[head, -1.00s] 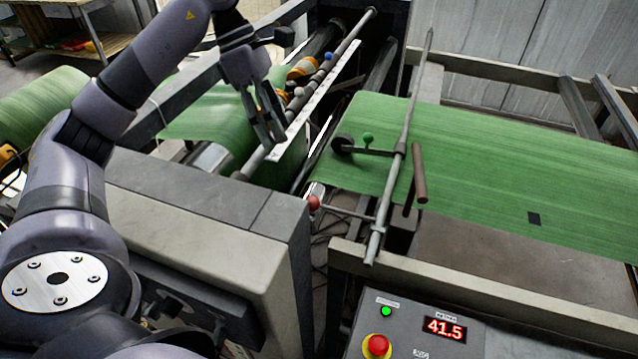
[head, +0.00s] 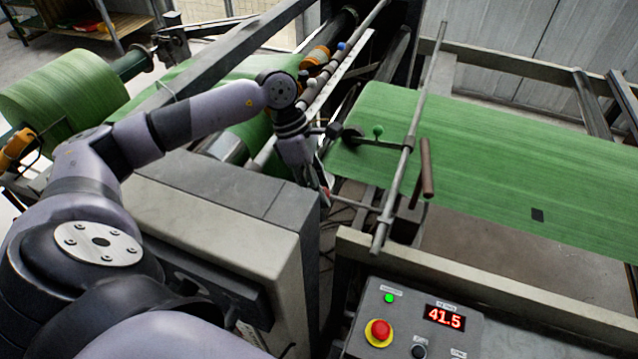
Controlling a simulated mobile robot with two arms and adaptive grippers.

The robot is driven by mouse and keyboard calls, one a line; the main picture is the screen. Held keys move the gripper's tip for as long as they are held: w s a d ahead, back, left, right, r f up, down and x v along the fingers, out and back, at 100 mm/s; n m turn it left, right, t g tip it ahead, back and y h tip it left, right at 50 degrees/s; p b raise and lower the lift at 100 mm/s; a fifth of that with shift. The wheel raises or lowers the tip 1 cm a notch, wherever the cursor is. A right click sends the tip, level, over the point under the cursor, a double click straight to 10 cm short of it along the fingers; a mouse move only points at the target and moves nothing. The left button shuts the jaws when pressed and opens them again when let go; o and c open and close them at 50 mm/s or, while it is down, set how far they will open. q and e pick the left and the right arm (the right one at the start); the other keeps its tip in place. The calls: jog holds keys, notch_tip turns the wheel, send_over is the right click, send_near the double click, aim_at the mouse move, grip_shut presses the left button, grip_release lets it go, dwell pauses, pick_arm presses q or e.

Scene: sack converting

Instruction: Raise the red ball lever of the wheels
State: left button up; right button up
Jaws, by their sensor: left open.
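The red ball (head: 325,194) sits at the left end of a thin lever rod (head: 353,207), which joins the long tilted grey bar (head: 408,150). Only a little of the ball shows, because my fingers cover most of it. My left gripper (head: 322,187) is open and points down at the ball from above. Its fingertips are at the ball in the picture; I cannot tell whether they touch it or are on both sides of it. A green ball lever (head: 378,131) with a dark wheel (head: 352,137) is on the same bar. My right gripper is not in view.
Green web (head: 490,150) runs across the machine at right. A brown handle (head: 427,168) hangs beside the bar. A grey machine housing (head: 215,210) stands left of the ball. In front, a control panel (head: 400,342) has a red button (head: 379,331) and a 41.5 display.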

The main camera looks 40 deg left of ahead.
pick_arm(q)
grip_shut()
dwell(0.7)
